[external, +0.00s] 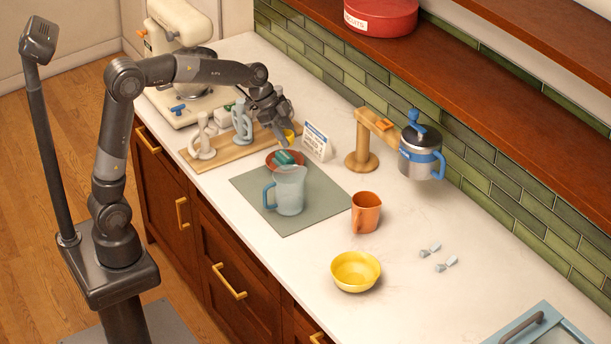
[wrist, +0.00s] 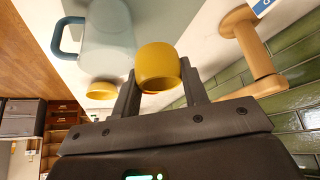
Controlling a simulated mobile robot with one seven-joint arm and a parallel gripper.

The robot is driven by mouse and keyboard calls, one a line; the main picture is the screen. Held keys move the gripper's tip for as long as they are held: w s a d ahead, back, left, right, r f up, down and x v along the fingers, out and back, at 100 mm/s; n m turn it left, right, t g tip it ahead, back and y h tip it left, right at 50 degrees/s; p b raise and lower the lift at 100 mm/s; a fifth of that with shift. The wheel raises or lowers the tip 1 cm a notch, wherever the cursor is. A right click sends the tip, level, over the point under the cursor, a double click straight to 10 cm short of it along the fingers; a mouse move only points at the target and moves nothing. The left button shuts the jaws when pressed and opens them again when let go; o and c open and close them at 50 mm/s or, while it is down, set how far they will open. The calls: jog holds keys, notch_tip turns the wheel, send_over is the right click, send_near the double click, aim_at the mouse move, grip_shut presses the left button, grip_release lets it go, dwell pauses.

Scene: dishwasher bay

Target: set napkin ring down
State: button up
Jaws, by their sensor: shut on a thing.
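The napkin ring (wrist: 160,66) is a yellow, rounded band in the wrist view, between the two fingertips. My gripper (wrist: 160,82) is shut on it from both sides. In the external view my gripper (external: 284,134) is above the counter near the wooden mug rack, and a bit of the yellow ring (external: 289,135) shows by its fingers. The ring appears to be held above the counter, though its exact height is hard to tell. The fingers partly hide the ring in the external view.
Below is a reddish dish (external: 271,161) with a teal thing in it. A pale blue pitcher (external: 290,192) stands on the grey-green mat (external: 250,187). A card (external: 317,142) and wooden stand (external: 362,150) are to the right. The counter's front right has free room around a yellow bowl (external: 355,271).

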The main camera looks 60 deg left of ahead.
jog(key=shift+r, duration=0.55)
jog(key=shift+w+a+r, duration=0.1)
jog(key=shift+w+r, duration=0.05)
jog(key=shift+w, duration=0.2)
jog(key=n+t+y, duration=0.2)
jog(key=n+y, duration=0.2)
jog(key=n, duration=0.5)
send_over(330, 135)
jog(key=s, duration=0.2)
notch_tip(330, 135, down, 14)
jog(key=shift+w+a+r, duration=0.1)
jog(key=shift+f, duration=1.95)
jog(key=shift+f, duration=0.1)
jog(key=o, duration=1)
jog(key=shift+o, duration=0.2)
